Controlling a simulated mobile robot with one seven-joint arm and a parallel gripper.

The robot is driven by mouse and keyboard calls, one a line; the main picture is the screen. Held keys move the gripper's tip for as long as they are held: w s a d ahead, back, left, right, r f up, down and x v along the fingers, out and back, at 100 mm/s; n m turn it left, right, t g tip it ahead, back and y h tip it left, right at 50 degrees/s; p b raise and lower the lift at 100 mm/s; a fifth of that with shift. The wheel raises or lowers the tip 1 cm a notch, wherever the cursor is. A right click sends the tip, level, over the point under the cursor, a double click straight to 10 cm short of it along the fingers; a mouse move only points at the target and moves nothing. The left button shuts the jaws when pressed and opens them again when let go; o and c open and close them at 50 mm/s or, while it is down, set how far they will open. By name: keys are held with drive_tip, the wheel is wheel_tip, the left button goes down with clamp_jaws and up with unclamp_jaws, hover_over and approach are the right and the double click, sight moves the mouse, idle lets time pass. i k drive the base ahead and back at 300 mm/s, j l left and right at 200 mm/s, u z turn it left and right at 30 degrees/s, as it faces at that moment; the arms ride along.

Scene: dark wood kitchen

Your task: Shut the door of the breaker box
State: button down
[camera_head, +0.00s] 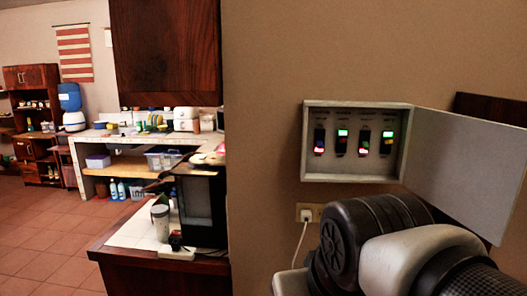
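The breaker box (317,105) is a light grey box on the beige wall, right of the picture's middle. Its door (465,165) stands wide open, swung out to the right from the box's right edge. Inside are several switches with small green and red lights. My arm fills the lower right, below the box and in front of the door's lower part. My gripper does not show in this view, so whether it is open or shut is hidden.
A white plug sits in a wall outlet (309,212) below the box, its cord hanging down. At left a counter (130,232) holds a dark appliance (203,212) and a grey cup (160,220). The tiled floor (40,235) is clear at far left.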

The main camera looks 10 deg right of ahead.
sight(472, 170)
drive_tip(key=k+l+u, duration=0.1)
drive_tip(key=l, duration=0.45)
drive_tip(key=k+l+u, duration=0.15)
drive_tip(key=l, duration=0.35)
drive_tip(key=k+l+u, duration=0.1)
drive_tip(key=l, duration=0.4)
drive_tip(key=k+l+u, duration=0.15)
drive_tip(key=k+l, duration=0.15)
drive_tip(key=l, duration=0.2)
drive_tip(key=k+l+u, duration=0.1)
drive_tip(key=k+l, duration=0.15)
drive_tip(key=l, duration=0.2)
drive_tip(key=k+l+u, duration=0.15)
drive_tip(key=l, duration=0.3)
drive_tip(key=k+l+u, duration=0.1)
drive_tip(key=k+l, duration=0.25)
drive_tip(key=i+j+z, duration=0.2)
drive_tip(key=j, duration=0.3)
drive_tip(key=i, duration=0.1)
